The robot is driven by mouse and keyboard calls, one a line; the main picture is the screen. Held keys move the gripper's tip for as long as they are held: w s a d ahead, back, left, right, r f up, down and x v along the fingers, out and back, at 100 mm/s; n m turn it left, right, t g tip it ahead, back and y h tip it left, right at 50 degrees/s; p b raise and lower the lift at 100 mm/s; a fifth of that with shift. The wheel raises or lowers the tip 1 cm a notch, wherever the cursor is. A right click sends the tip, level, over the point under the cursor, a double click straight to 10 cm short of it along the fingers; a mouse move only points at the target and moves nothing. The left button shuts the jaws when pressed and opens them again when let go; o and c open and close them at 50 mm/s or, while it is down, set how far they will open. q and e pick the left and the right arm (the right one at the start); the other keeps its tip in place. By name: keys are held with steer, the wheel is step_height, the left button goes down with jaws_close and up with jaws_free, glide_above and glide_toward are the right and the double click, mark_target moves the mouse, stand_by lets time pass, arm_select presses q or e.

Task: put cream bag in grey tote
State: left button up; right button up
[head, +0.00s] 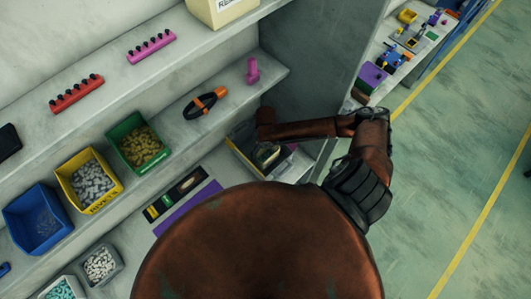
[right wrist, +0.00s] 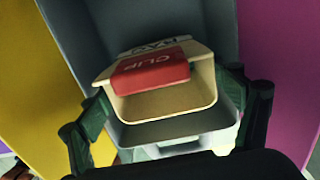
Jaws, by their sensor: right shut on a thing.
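The cream bag (right wrist: 160,105), with dark lettering on top and a red piece marked CLIP, sits between the dark green fingers of my right gripper (right wrist: 168,125) in the right wrist view. The fingers are shut on it. Grey walls of the grey tote (right wrist: 140,20) show behind and around the bag. I cannot tell whether the bag touches the tote's bottom. In the head view my right gripper (head: 266,155) is small and partly hidden, down at the grey container on the lower shelf. My left gripper is not in view.
A green bin (head: 117,128), a yellow bin (head: 70,190) and a blue bin (head: 38,218) of small parts stand on the shelf to the left. A grey upright panel (head: 320,60) stands at right.

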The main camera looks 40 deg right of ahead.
stand_by(0.3)
steer(key=o, duration=1.5)
steer(key=shift+f, duration=0.15)
steer(key=shift+o, duration=0.2)
step_height(320, 180, up, 8)
steer(key=p, duration=0.8)
steer(key=shift+f, duration=0.15)
